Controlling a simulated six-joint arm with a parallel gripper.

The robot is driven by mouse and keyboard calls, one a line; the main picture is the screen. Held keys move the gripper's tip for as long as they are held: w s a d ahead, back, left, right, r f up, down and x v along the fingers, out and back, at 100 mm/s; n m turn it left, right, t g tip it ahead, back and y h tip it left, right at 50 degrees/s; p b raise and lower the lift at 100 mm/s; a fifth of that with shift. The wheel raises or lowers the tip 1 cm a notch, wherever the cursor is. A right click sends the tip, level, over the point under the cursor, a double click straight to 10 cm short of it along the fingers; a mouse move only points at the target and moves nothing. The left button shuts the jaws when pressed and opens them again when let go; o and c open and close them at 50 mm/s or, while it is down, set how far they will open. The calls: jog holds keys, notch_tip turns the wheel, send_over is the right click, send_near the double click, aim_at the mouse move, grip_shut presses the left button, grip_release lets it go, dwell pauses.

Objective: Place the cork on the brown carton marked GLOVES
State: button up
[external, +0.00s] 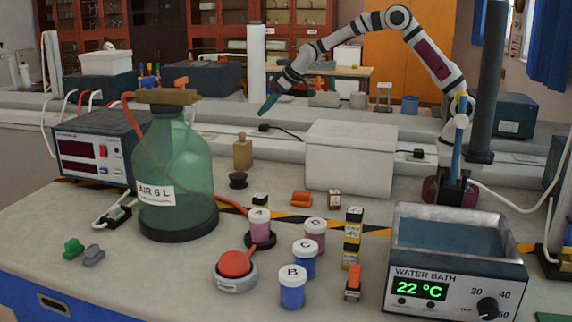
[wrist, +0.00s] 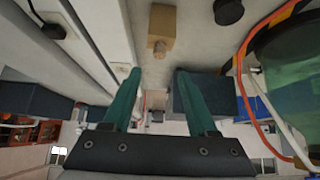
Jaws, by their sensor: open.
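A brown carton (external: 242,157) stands upright on the bench behind the green bottle; no lettering on it is readable. A small tan piece that looks like the cork (external: 242,138) sits on its top. In the wrist view the carton (wrist: 161,20) is at the top centre, with the cork (wrist: 159,46) at its lower end. My gripper (external: 267,106) is above and beyond the carton, apart from both. Its green fingers (wrist: 157,74) are spread with nothing between them, and the cork shows just past the gap.
The green glass bottle (external: 177,180) stands left of the carton. A black disc (external: 238,180) lies in front of the carton, and a pale grey box (external: 350,160) stands to its right. Lidded jars (external: 292,287), a red-topped dish (external: 235,272) and the water bath (external: 455,270) fill the front.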

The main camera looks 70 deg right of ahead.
jog(key=s+a+r+g, duration=0.1)
jog(key=s, duration=0.5)
jog(key=s+a+r+m+g, duration=0.1)
jog(key=s+a+r, duration=0.1)
jog(key=s, duration=0.4)
jog(key=s+a+r+m+g+y, duration=0.1)
jog(key=s+a+r, duration=0.1)
jog(key=s, duration=0.4)
jog(key=shift+s, duration=0.3)
jog(key=s+a+g, duration=0.1)
jog(key=s, duration=0.5)
jog(key=s+a+m+g, duration=0.1)
jog(key=s, duration=0.5)
jog(key=s+m+g, duration=0.1)
jog(key=s, duration=0.5)
jog(key=shift+s+a+f+y, duration=0.2)
jog(key=shift+a+f+y, duration=0.1)
jog(key=shift+a, duration=0.1)
jog(key=s+a+f+m+g, duration=0.1)
jog(key=s+f+g, duration=0.1)
jog(key=s, duration=0.7)
jog(key=shift+s, duration=0.35)
